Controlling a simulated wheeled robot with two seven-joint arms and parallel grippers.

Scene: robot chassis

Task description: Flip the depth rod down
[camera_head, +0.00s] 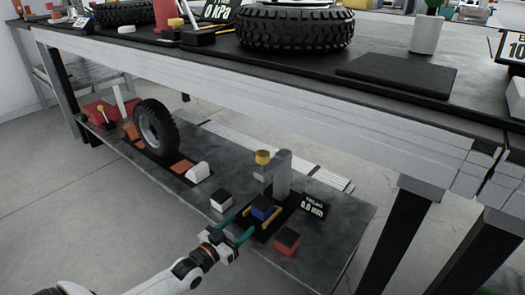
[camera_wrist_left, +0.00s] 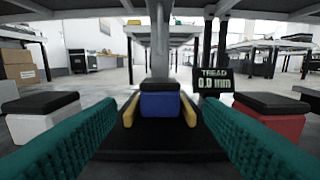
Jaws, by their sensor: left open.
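The tread gauge stands on the lower shelf, with a grey post (camera_head: 283,175) and a side arm carrying a yellow knob (camera_head: 262,157). I cannot tell which part is the depth rod. A blue block with a dark top (camera_head: 262,211) sits between yellow side rails at the post's foot; it also shows in the left wrist view (camera_wrist_left: 160,104). My left gripper (camera_head: 239,228) is open, its teal fingers spread in front of the block, apart from it. The display (camera_head: 313,206) reads TREAD 0.0 mm. My right gripper is out of view.
A white block (camera_head: 221,201) stands left of the gauge and a red block (camera_head: 287,241) right of it. A tyre (camera_head: 156,127) stands farther left on the shelf.

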